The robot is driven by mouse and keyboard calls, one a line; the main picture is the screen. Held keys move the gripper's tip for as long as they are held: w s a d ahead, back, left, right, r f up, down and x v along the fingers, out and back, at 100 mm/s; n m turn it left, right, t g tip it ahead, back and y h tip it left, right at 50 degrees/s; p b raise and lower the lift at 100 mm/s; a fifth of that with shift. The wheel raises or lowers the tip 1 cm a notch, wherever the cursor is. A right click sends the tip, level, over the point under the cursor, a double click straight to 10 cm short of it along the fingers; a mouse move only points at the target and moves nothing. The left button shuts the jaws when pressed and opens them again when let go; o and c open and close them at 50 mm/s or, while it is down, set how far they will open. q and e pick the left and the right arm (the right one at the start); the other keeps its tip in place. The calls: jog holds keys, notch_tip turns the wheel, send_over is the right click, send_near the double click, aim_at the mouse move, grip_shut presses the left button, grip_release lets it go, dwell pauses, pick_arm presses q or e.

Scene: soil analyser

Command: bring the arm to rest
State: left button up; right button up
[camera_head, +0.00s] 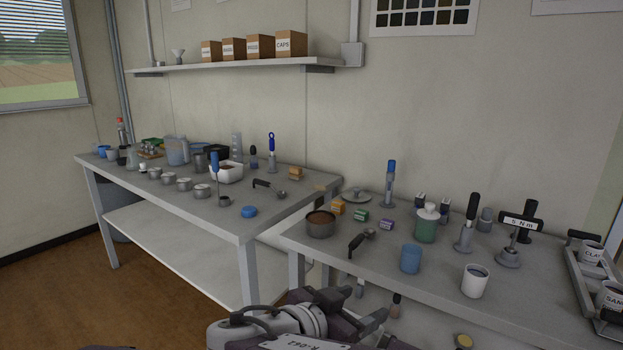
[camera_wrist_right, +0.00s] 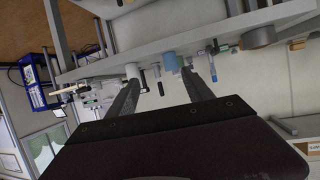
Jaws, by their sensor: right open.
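My right arm (camera_head: 300,330) comes in at the bottom middle of the head view, in front of the tables. Its dark gripper (camera_head: 372,318) is low, before the near edge of the right table, and partly cut off by the frame. In the right wrist view the two fingers of that gripper (camera_wrist_right: 160,77) stand apart with nothing between them. My left gripper is not in view.
The right table (camera_head: 445,263) holds a blue cup (camera_head: 411,258), a white cup (camera_head: 475,281), a brown-filled pan (camera_head: 320,224) and a tray (camera_head: 583,285) of cups. The left table (camera_head: 190,213) carries several tins and bottles. Brown floor (camera_head: 60,300) is clear at left.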

jog(key=s+d+f+m+g+h, duration=0.1)
jog(key=d+f+m+g, duration=0.15)
jog(key=d, duration=0.55)
jog(key=d+f+m+g+h, duration=0.1)
jog(key=d+f+m+g, duration=0.2)
jog(key=d, duration=0.6)
jog(key=s+d+f+n+g+y, duration=0.35)
jog(key=s+f+g+y, duration=0.25)
jog(key=s+f, duration=0.6)
jog(key=a+f+n+y, duration=0.5)
jog(key=a+f, duration=0.2)
jog(key=f, duration=0.2)
jog(key=w+a+f+n+t, duration=0.1)
jog(key=w+a+n+t, duration=0.25)
jog(key=n, duration=0.25)
pick_arm(q)
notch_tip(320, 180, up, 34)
jog(key=p, duration=3.3)
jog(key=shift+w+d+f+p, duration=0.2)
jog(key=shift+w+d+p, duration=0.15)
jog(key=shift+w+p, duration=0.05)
pick_arm(e)
notch_tip(320, 180, up, 34)
jog(key=shift+w+d+y, duration=0.15)
jog(key=shift+d+y, duration=0.25)
